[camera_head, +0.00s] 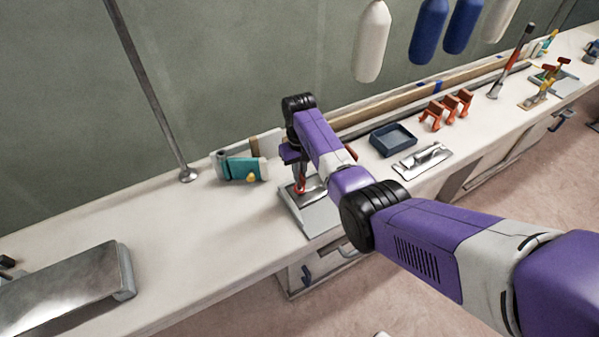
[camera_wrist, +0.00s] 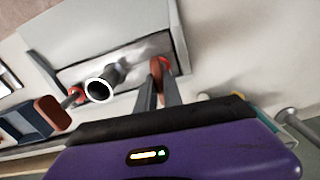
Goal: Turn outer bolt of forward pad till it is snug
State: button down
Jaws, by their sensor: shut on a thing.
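The pad is a shiny metal plate (camera_wrist: 128,56) on a pale grey block (camera_head: 317,219), at the front edge of the bench. A short dark tube with a bright round end (camera_wrist: 99,89) rises from the plate. My gripper (camera_head: 299,188) points down over the left part of the pad. In the wrist view its fingers (camera_wrist: 158,80) are shut on a red bolt (camera_wrist: 162,66) at one end of the plate. A second red-topped bolt (camera_wrist: 72,97) stands at the other end, apart from the fingers. The bolt's thread and seating are hidden.
A teal and cream tool (camera_head: 241,168) lies left of the pad, and a thin metal post (camera_head: 164,123) stands behind. A dark blue tray (camera_head: 394,140), a metal plate with a handle (camera_head: 422,161) and orange clamps (camera_head: 446,108) are to the right. The bench's left middle is clear.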

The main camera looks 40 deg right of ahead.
jog(key=m, duration=0.5)
jog(key=shift+r+m+p, duration=0.1)
jog(key=shift+m+p, duration=0.3)
jog(key=m, duration=0.6)
jog(key=shift+w+r, duration=0.1)
jog(key=m, duration=0.6)
jog(key=shift+d+m, duration=0.1)
jog(key=shift+m, duration=0.3)
jog(key=c, duration=1.6)
grip_release()
jog(key=shift+o, duration=0.6)
